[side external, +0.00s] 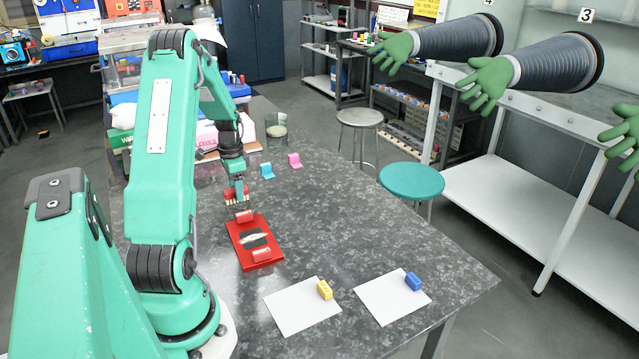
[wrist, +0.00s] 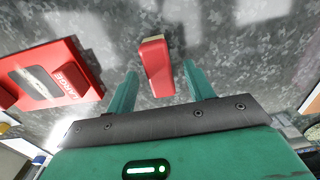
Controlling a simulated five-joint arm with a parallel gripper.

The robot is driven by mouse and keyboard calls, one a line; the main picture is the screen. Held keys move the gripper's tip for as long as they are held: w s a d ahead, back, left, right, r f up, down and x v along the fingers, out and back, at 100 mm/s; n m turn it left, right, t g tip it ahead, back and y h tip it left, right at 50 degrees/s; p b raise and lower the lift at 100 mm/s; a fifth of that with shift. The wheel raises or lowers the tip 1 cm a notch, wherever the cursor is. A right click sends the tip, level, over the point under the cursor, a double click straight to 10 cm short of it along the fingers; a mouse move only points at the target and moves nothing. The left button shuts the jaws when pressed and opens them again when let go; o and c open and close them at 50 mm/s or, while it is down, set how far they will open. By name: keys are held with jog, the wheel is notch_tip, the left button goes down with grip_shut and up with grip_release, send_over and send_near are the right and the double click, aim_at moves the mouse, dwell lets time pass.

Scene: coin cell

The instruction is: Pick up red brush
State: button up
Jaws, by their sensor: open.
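The red brush (wrist: 158,67) is a small red block with a pale, cream-coloured side. In the wrist view it lies between and just beyond the tips of my gripper (wrist: 160,72), with a finger to each side. My gripper is open and nothing is clamped in it. In the side external view my gripper (side external: 237,190) is low over the table, right at the brush (side external: 229,197), and partly covers it. Whether a finger touches the brush, I cannot tell.
A red tray (side external: 240,242) with red end blocks and a dark centre lies close by, left in the wrist view (wrist: 88,62). Blue (side external: 267,171) and pink (side external: 294,160) pieces stand behind. Yellow (side external: 325,290) and blue (side external: 413,281) blocks sit on white sheets. The table's right side is clear.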

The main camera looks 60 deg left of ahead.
jog(key=shift+f, duration=0.7)
jog(key=c, duration=1.1)
jog(key=shift+r, duration=0.1)
jog(key=shift+r, duration=0.75)
jog(key=r, duration=0.2)
jog(key=d+r, duration=0.1)
jog(key=shift+w+r, duration=0.1)
jog(key=shift+w, duration=0.2)
jog(key=w+d+r, duration=0.1)
jog(key=d+r, duration=0.1)
jog(key=d, duration=0.1)
jog(key=w+d+r, duration=0.2)
jog(key=d, duration=0.1)
jog(key=w+d+r, duration=0.2)
jog(key=d, duration=0.1)
jog(key=shift+d+r, duration=0.1)
jog(key=shift+d, duration=0.05)
